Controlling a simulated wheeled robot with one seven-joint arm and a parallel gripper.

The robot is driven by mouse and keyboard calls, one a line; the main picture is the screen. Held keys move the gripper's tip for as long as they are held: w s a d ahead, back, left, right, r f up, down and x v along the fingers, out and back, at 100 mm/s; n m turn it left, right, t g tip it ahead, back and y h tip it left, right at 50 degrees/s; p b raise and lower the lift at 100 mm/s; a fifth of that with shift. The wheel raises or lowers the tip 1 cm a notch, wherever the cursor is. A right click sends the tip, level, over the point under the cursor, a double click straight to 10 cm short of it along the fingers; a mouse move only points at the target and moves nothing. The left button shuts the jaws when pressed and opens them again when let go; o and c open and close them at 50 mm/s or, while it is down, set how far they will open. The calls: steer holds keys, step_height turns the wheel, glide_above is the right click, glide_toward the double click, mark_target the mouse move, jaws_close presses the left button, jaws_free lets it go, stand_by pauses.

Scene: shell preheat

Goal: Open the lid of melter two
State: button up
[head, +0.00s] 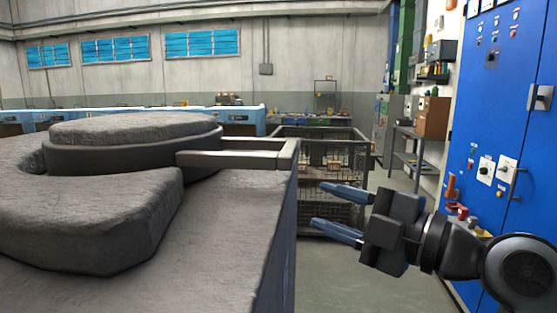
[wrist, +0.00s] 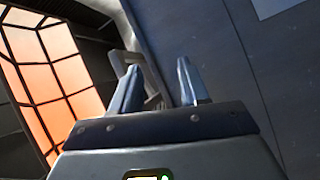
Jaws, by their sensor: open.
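A large grey melter (head: 225,225) fills the left of the head view. Its thick round lid (head: 130,130) lies flat on top, inside a rough raised collar. A pale squared handle (head: 288,153) sticks out from the lid to the right, past the melter's edge. No number shows on the melter. My gripper (head: 318,204) is open and empty, to the right of the handle and lower in the picture, its fingers pointing left. In the wrist view, the two fingers (wrist: 159,64) stand apart. A grey angled bar, probably the handle, shows behind them.
A wire cage bin (head: 330,205) stands behind the handle. A tall blue control cabinet (head: 500,130) stands at the right, behind my arm. Bare floor (head: 400,290) shows below my gripper. Orange-lit panes (wrist: 45,70) fill the wrist view's left.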

mark_target(296, 154)
steer(key=r+n+g, duration=0.1)
steer(key=r+n, duration=0.1)
steer(key=a+r+n+y, duration=0.1)
steer(key=r+n, duration=0.1)
steer(key=r, duration=0.1)
steer(key=r+n+g, duration=0.1)
steer(key=r, duration=0.1)
steer(key=shift+a+r+n+g+y, duration=0.2)
steer(key=shift+n+g+y, duration=0.1)
steer(key=shift+n, duration=0.1)
steer(key=shift+a+r, duration=0.1)
steer(key=p+x, duration=0.2)
steer(key=x, duration=0.4)
steer(key=shift+w+a+p, duration=0.3)
steer(key=shift+w+a, duration=0.15)
steer(key=shift+a, duration=0.1)
steer(key=shift+c, duration=0.2)
jaws_close()
